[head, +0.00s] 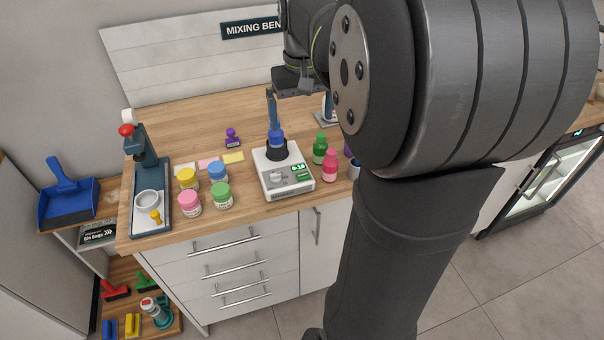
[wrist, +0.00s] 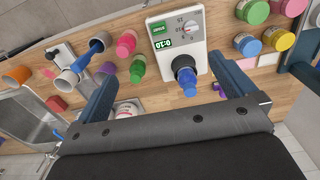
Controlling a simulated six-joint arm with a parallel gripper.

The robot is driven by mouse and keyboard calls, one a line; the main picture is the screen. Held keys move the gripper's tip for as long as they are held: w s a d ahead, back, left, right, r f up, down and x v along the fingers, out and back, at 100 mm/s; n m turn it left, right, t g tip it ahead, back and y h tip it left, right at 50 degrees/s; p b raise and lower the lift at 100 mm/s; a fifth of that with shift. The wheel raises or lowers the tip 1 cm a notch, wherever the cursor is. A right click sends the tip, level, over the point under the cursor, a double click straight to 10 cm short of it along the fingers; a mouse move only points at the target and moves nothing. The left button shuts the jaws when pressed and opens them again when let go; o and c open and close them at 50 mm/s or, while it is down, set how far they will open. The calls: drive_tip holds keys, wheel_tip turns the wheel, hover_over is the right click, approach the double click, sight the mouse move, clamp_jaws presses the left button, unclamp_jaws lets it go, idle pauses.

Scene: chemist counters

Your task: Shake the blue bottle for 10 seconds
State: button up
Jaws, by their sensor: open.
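The blue bottle (head: 277,137) stands upright in the black round holder of a white shaker machine (head: 272,176) on the wooden counter. In the wrist view the blue bottle (wrist: 187,80) is seen from above, cap towards me. The machine there has a green START button, a dial and a green display (wrist: 163,44) reading 0:10. My gripper (wrist: 162,68) is open and empty, its two blue-grey fingers spread wide. The bottle lies between the finger lines in the wrist view, nearer the right finger. In the head view one finger shows just above the bottle; my arm hides much of the rest.
Green (head: 320,148) and pink (head: 330,165) bottles stand close to the machine's right. Several lidded jars, including a yellow one (head: 188,180), stand to its left. A dark press (head: 142,150) is at the counter's left end.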

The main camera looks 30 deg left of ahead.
drive_tip(key=shift+r, duration=0.65)
drive_tip(key=shift+c, duration=0.2)
